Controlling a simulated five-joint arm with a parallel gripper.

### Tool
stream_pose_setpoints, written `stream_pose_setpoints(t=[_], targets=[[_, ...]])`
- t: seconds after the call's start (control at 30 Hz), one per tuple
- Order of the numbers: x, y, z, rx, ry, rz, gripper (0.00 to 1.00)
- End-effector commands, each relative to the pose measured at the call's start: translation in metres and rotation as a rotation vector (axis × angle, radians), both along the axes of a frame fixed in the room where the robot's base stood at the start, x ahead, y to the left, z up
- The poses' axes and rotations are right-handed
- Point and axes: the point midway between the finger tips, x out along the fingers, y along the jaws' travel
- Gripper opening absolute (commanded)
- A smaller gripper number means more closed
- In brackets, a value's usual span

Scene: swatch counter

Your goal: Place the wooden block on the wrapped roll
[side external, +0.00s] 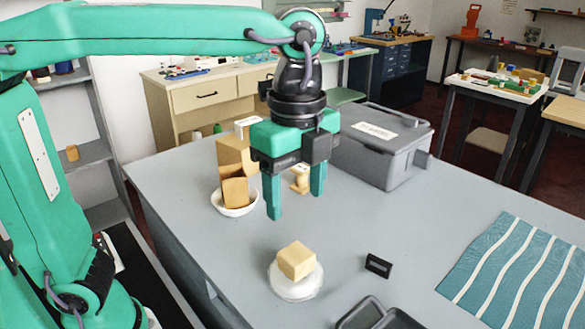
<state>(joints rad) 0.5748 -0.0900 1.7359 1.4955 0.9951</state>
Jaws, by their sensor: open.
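A pale wooden block (297,259) rests slightly turned on top of a low, round, whitish thing (295,291), which looks like the wrapped roll, though its wrapping is not clear. My gripper (295,203) is open, its two green fingers pointing down and apart. It is above and behind the pale block in the picture, clear of it. A small light-wood piece (299,180) shows between the fingers, behind them; I cannot tell its full shape. A browner wooden block (235,192) stands in a white bowl (235,211) to the left of my gripper.
Larger tan blocks (234,152) stand behind the bowl. A grey lidded bin (380,150) is behind right. A small black stand (378,265), a dark tray (382,316) and a teal striped cloth (520,275) lie to the right. The grey counter (430,215) is clear between bin and cloth.

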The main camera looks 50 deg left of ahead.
Motion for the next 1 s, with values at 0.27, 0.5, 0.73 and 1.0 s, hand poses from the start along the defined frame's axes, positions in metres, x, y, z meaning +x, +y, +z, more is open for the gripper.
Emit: stream_pose_setpoints(t=[0.27, 0.5, 0.73, 1.0], targets=[[0.000, 0.009, -0.001, -0.009, -0.014, 0.054, 0.62], [-0.005, 0.050, -0.010, -0.060, -0.085, 0.331, 0.62], [-0.019, 0.106, -0.029, -0.153, -0.193, 0.758, 0.62], [-0.045, 0.159, -0.061, -0.287, -0.315, 1.248, 0.62]])
